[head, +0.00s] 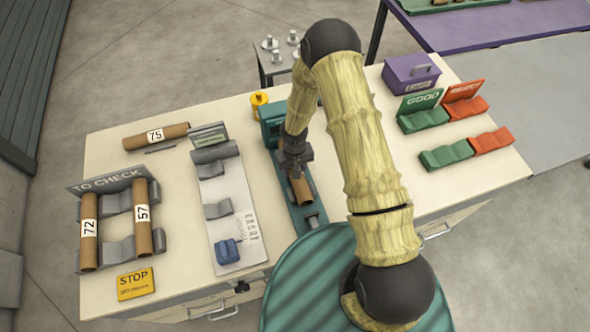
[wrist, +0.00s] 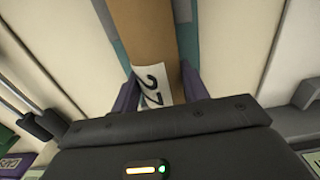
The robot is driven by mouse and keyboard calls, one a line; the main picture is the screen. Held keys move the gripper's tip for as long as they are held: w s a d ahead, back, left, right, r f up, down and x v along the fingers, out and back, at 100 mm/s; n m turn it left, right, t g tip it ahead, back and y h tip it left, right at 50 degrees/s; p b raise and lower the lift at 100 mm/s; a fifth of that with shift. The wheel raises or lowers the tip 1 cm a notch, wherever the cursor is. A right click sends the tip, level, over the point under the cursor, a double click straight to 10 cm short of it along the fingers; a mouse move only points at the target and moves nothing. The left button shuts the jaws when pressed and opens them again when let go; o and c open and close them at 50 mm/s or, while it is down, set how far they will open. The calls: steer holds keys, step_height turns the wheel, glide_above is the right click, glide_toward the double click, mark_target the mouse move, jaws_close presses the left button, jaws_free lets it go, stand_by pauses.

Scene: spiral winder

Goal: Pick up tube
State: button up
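A brown cardboard tube (head: 302,190) lies along the narrow teal machine (head: 313,210) in the middle of the table. In the wrist view the tube (wrist: 145,35) runs up and away, with a white number label on its near end. My gripper (head: 294,166) is down over the tube's far part. In the wrist view the purple fingers of my gripper (wrist: 162,92) stand on either side of the labelled end, close to its walls. Whether they press on it cannot be told. My gripper hides part of the tube in the head view.
Tubes 72 (head: 89,240) and 57 (head: 143,225) rest on the TO CHECK rack at left; tube 75 (head: 156,136) lies behind. A grey fixture plate (head: 228,225) stands left of the machine. Green GOOD holders (head: 446,155) and red holders (head: 491,140) are at right.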

steer(key=shift+c, duration=1.1)
